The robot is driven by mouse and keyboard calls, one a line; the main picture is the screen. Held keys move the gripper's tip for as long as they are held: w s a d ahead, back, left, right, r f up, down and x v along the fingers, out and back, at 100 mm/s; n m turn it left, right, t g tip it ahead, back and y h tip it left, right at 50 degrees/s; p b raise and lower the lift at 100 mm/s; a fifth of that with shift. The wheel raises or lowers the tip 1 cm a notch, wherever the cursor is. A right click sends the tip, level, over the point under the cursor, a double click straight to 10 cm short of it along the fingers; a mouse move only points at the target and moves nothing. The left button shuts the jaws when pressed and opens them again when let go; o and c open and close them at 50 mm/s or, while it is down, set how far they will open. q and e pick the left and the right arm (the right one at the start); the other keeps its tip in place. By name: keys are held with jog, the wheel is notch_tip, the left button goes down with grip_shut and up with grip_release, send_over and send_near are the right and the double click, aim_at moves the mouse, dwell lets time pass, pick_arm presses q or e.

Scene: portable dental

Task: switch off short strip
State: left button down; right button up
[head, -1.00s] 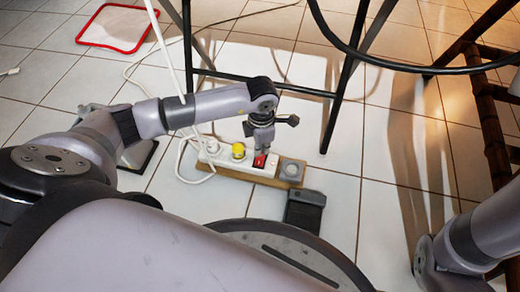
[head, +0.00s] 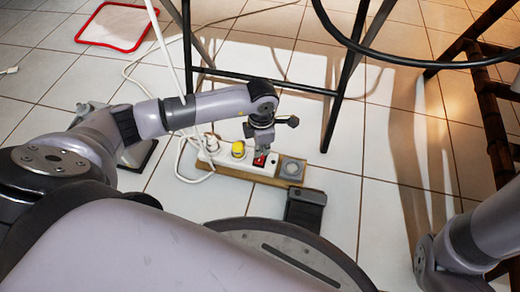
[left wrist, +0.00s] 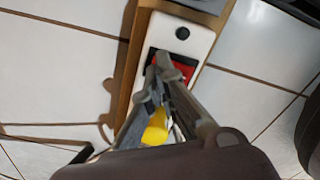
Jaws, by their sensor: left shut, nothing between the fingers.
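The short white power strip (head: 226,161) lies on a wooden board (head: 246,174) on the tiled floor. Its red rocker switch (head: 260,160) is near its right end, and a yellow plug (head: 238,149) sits in a socket to the left of it. My left gripper (head: 260,151) points down at the switch with its fingers together. In the left wrist view the closed fingertips (left wrist: 161,62) overlap the red switch (left wrist: 185,66) and hide part of it; I cannot tell whether they touch it. The yellow plug (left wrist: 156,128) shows behind the fingers. My right gripper is not visible.
White cables (head: 183,165) loop at the left. Black metal legs (head: 345,85) stand behind. Bare tiles lie to the right.

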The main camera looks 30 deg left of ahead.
pick_arm(q)
notch_tip(320, 180, up, 7)
jog(key=p, duration=0.6)
jog(key=shift+p, duration=0.3)
dwell(0.4)
